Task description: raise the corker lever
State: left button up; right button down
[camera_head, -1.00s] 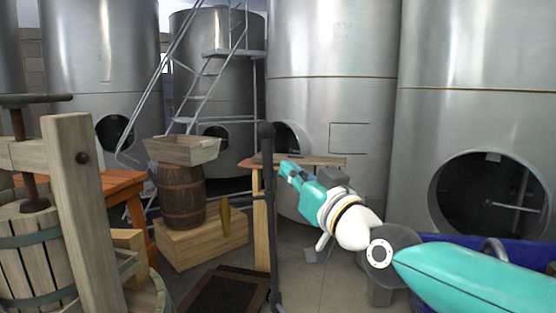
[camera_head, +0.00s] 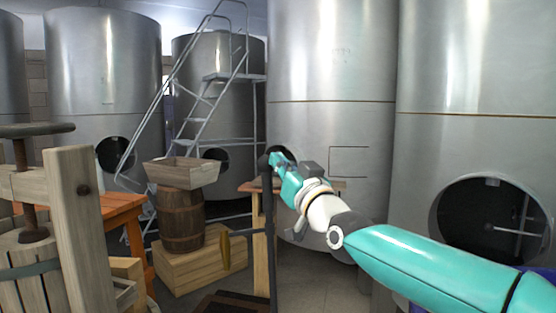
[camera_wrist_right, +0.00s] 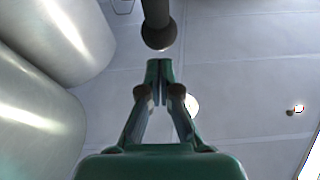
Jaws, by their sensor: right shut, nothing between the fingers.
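The corker shows in the head view as a slim dark upright (camera_head: 271,255), left of my right arm. A dark rounded knob (camera_head: 263,162) sits at its top; this looks like the lever's end, but I cannot tell for sure. My right gripper (camera_head: 276,156) is beside the knob, pointing up and left. In the right wrist view its fingers (camera_wrist_right: 159,70) are shut and empty. A dark bar with a round end (camera_wrist_right: 158,36) appears just beyond the fingertips, with a small gap in the picture. My left gripper is not in view.
A wooden press (camera_head: 75,220) stands at the left. A barrel (camera_head: 181,220) with a wooden tray (camera_head: 183,172) stands on a crate (camera_head: 190,270) behind the corker. A wooden bench (camera_head: 258,187) is behind the knob. Large steel tanks (camera_head: 330,80) fill the back.

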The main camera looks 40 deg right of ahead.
jog(key=shift+w+f, duration=0.25)
jog(key=shift+w, duration=0.25)
